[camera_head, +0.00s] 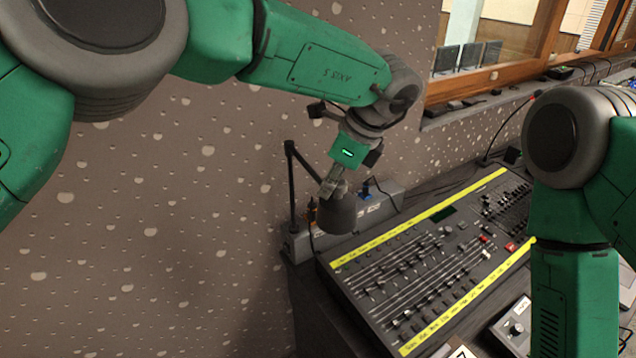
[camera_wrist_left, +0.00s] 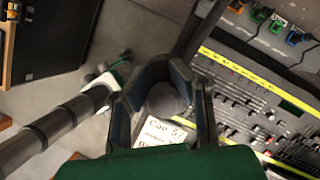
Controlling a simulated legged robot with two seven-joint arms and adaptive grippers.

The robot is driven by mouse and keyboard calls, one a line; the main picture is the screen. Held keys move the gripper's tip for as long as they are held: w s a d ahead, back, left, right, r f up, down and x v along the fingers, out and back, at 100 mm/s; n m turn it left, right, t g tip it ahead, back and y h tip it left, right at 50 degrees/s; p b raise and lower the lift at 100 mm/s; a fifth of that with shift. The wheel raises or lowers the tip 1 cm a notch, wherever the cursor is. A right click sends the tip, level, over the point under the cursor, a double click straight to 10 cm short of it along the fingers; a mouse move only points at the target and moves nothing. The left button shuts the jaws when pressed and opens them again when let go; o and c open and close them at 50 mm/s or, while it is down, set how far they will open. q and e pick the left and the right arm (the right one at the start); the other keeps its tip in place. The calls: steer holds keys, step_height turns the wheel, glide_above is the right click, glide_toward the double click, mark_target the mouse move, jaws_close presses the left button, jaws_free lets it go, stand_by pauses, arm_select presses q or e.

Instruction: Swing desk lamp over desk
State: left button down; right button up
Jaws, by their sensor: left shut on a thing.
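The desk lamp has a dark grey shade (camera_head: 337,213) and a thin black stand (camera_head: 291,185) at the back left corner of the desk. My left gripper (camera_head: 332,187) reaches down from above and is shut on the top of the lamp shade. In the left wrist view, the fingers (camera_wrist_left: 166,88) lie on both sides of the round grey lamp head (camera_wrist_left: 166,101). The shade hangs over the back left edge of the mixing console (camera_head: 430,265), its mouth hidden from me. My right arm shows at the right, but its gripper is out of view.
The console with its faders and yellow label strips fills the desk (camera_head: 315,315). A speckled wall (camera_head: 180,250) rises on the left. A paper sign (camera_wrist_left: 160,132) lies below the lamp in the wrist view.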

arm_select(q)
steer(key=shift+s+d+f, duration=0.45)
steer(key=shift+d, duration=0.25)
steer(key=c, duration=1.2)
jaws_free()
steer(key=shift+s, duration=0.1)
steer(key=shift+s+d+r, duration=0.1)
steer(key=shift+d+r, duration=0.1)
steer(key=shift+d, duration=0.15)
steer(key=shift+w+r, duration=0.1)
steer(key=shift+w, duration=0.1)
